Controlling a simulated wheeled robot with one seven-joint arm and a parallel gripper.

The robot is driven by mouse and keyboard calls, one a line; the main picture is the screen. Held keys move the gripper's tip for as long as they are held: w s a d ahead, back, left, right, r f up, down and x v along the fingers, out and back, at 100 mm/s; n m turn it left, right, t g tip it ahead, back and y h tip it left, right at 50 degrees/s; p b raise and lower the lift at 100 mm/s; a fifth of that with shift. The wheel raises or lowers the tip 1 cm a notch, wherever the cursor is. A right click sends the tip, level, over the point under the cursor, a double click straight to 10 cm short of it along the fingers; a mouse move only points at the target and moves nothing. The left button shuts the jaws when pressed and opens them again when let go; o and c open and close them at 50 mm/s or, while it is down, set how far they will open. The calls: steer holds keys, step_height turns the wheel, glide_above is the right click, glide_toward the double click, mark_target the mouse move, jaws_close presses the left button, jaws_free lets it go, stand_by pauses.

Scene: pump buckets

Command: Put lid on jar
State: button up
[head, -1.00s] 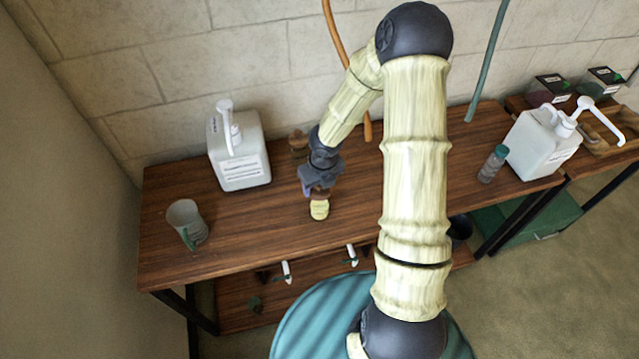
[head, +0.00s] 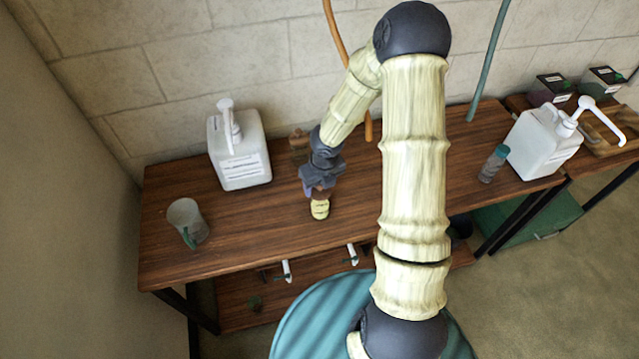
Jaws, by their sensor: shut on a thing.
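A small pale-yellow jar (head: 320,210) stands upright on the wooden table, near the middle of its front half. My gripper (head: 319,194) is directly above the jar, pointing down, with its fingertips at the jar's top. It is shut on a small brown thing, likely the lid (head: 319,193), which is mostly hidden by the fingers. I cannot tell whether the lid touches the rim or hangs just above it.
A white pump bucket (head: 240,160) stands behind and left; a grey-green mug (head: 187,222) is at the front left. A small brown object (head: 299,142) sits behind my gripper. A bottle (head: 493,164) and another pump bucket (head: 541,148) stand right. Table between mug and jar is clear.

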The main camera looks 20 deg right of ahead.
stand_by(0.8)
steer(key=o, duration=1.4)
steer(key=shift+o, duration=0.2)
steer(key=shift+r+p, duration=3.5)
steer(key=shift+p, duration=0.55)
jaws_close()
